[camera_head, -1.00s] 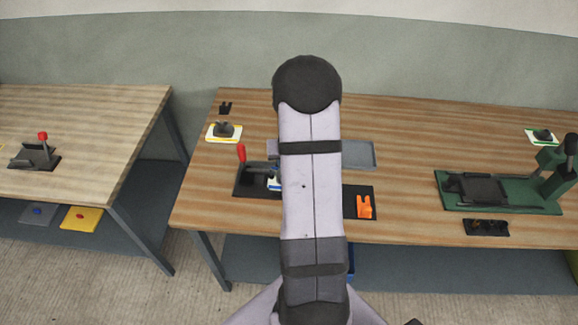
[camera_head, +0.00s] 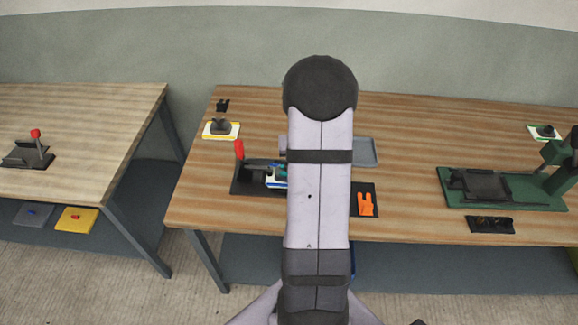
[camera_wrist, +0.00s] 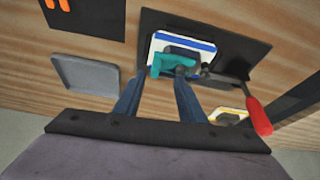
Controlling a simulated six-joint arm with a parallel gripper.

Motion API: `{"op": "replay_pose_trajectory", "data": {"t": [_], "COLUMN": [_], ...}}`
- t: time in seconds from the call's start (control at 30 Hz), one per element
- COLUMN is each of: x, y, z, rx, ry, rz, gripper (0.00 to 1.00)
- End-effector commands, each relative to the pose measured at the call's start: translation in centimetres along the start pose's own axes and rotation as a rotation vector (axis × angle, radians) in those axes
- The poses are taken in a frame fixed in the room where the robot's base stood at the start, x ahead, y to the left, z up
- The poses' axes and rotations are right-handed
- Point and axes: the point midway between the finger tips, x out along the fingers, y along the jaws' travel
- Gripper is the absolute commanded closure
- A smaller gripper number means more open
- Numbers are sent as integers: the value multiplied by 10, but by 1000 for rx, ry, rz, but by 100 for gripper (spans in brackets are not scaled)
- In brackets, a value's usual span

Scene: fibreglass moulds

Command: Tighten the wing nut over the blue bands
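A white mould with blue bands (camera_wrist: 207,45) lies on a dark fixture plate (camera_wrist: 235,52) in the wrist view. A teal wing nut (camera_wrist: 172,63) sits over its dark middle part. The mould also shows in the head view (camera_head: 275,182), left of my arm and partly hidden by it. My gripper (camera_wrist: 158,82) has its two blue-grey fingers apart, with nothing seen held. The fingertips are close to the wing nut in the picture, the right one overlapping its edge. I cannot tell whether they touch. In the head view my arm hides the gripper.
A red-handled lever (camera_head: 239,150) rises from the fixture. A yellow-banded mould (camera_head: 221,129) lies behind it, and a grey tray (camera_head: 366,152) and an orange forked piece (camera_head: 366,205) to its right. A green fixture (camera_head: 500,190) stands at right. Wood between is clear.

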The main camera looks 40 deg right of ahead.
Motion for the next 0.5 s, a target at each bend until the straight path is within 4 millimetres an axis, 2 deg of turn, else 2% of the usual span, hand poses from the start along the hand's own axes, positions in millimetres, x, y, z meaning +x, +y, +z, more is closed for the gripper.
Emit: {"op": "replay_pose_trajectory", "data": {"t": [0.03,0.07,0.13,0.2,0.37,0.5], "x": [14,17,21,18,-1,-10], "y": [15,24,43,52,31,9], "z": [-2,-7,-23,-34,-41,-37], "rx": [32,54,142,176,-10,-228], "ry": [23,39,77,72,20,-11], "rz": [12,19,24,-2,-90,-183], "gripper": [63,63,63,63,63,63]}}
